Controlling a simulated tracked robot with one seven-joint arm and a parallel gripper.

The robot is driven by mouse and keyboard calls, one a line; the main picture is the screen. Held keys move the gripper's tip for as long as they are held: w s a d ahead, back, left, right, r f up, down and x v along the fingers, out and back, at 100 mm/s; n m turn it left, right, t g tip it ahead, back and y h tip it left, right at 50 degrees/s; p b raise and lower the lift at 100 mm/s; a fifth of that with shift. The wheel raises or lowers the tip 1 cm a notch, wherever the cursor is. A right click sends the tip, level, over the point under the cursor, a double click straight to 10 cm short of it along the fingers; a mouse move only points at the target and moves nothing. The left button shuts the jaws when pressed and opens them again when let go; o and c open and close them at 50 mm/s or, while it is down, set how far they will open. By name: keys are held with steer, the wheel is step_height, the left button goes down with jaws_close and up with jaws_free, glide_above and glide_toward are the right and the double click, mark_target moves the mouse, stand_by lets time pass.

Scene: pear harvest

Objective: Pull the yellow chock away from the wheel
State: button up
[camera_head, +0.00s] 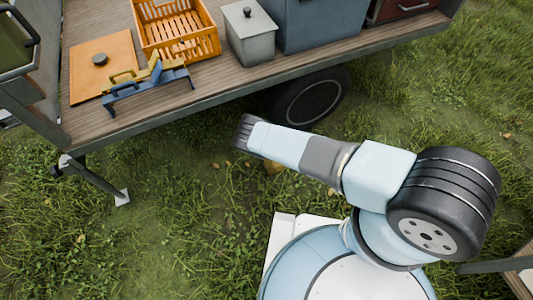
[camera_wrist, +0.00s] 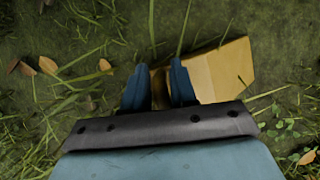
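The yellow chock (camera_wrist: 221,71) lies on the grass, a tan-yellow block stretching right from my gripper in the wrist view. In the head view only a small bit of it (camera_head: 272,168) shows beneath my arm. My gripper (camera_wrist: 158,68) has its two blue fingers close together, with a shaded end of the chock filling the narrow gap between them. The gripper appears shut on the chock. It is hidden in the head view.
The wooden cart bed (camera_head: 225,81) overhangs the wheel. It carries an orange crate (camera_head: 205,42), a grey lidded box (camera_head: 251,45) and a blue clamp-like tool (camera_head: 150,88). A support leg (camera_head: 95,180) stands at left. Grass is open in front.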

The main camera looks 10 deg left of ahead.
steer(key=o, duration=0.4)
steer(key=shift+a, duration=0.1)
steer(key=v, duration=1.3)
steer(key=shift+s+r, duration=0.2)
steer(key=shift+r, duration=0.1)
